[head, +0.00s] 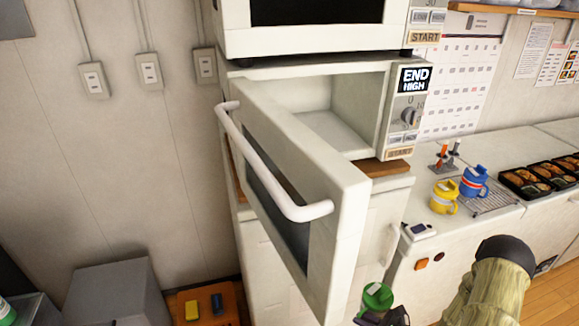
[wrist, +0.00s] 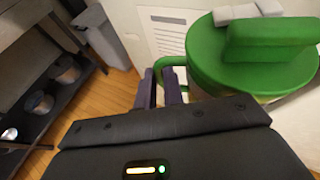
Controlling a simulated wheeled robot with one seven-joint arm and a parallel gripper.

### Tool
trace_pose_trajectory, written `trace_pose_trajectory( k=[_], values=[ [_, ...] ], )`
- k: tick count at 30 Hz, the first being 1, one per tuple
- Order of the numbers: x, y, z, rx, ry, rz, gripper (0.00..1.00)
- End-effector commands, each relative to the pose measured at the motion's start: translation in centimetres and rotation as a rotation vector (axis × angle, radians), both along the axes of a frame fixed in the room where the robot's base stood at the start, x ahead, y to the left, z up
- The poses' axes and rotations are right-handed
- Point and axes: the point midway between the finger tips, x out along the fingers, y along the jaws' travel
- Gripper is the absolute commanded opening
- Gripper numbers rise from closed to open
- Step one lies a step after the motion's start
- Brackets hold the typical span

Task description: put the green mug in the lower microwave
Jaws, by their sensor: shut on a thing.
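The green mug (head: 377,297) is at the bottom of the head view, below and right of the open microwave door. It fills the upper right of the wrist view (wrist: 215,50), with its lid on top. My gripper (head: 384,318) is shut on the mug's handle, with its dark fingers (wrist: 163,88) at the handle in the wrist view. The lower microwave (head: 385,95) stands on a wooden board with its door (head: 330,180) swung open toward me. Its visible inside is empty. Part of the cavity is hidden by the door.
The upper microwave (head: 318,38) sits directly above. The open door with its white handle (head: 255,160) juts out between the mug and the left wall. A yellow mug (head: 443,196), a blue mug (head: 473,181) and bento trays (head: 520,180) are on the counter at right.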

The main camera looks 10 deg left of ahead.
Motion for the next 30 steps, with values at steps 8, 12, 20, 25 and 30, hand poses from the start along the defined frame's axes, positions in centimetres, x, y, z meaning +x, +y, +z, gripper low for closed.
trace_pose_trajectory(
  k=[8,12,20,25,30],
  values=[
    [0.2,0.0,0.4,0.001,-0.004,0.0,0.0],
    [1.1,-0.3,2.9,0.004,-0.011,0.002,0.0],
    [4.4,-1.3,13.9,0.023,-0.027,0.014,0.0],
    [6.0,-1.7,22.2,0.03,-0.029,0.024,0.0],
    [7.0,-1.7,30.4,0.029,-0.027,0.033,0.0]
  ],
)
